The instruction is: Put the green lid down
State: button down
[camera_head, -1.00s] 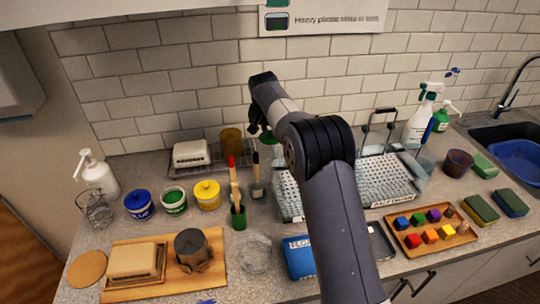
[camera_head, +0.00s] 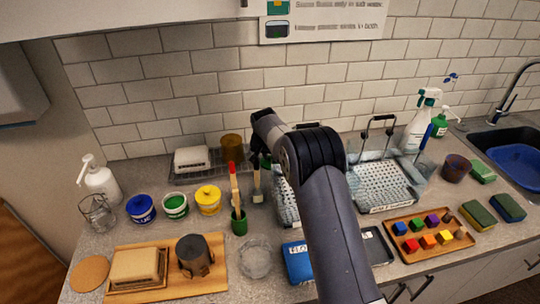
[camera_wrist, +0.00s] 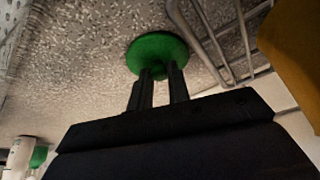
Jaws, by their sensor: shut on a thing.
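The green lid (camera_wrist: 157,50) is a round disc held at the tips of my gripper (camera_wrist: 162,76) in the wrist view. The two dark fingers are close together on its small knob. The lid is over or on the speckled counter; I cannot tell whether it touches. In the head view my gripper (camera_head: 259,160) is at the back of the counter, right of the amber cup (camera_head: 232,147), and my arm hides most of it.
A wire rack (camera_wrist: 207,30) lies close beside the lid, with the amber cup (camera_wrist: 292,45) beyond it. Brushes stand in a green holder (camera_head: 239,224). A perforated basket (camera_head: 376,205) sits to the right of my arm. A glass dish (camera_head: 255,258) is in front.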

jog(key=c, duration=1.3)
grip_release()
jog(key=b+v, duration=0.2)
jog(key=v, duration=1)
jog(key=shift+w+r, duration=0.1)
jog(key=shift+r, duration=0.05)
jog(key=p+x, duration=0.2)
jog(key=x, duration=1)
jog(key=shift+f, duration=0.2)
jog(key=shift+r, duration=0.95)
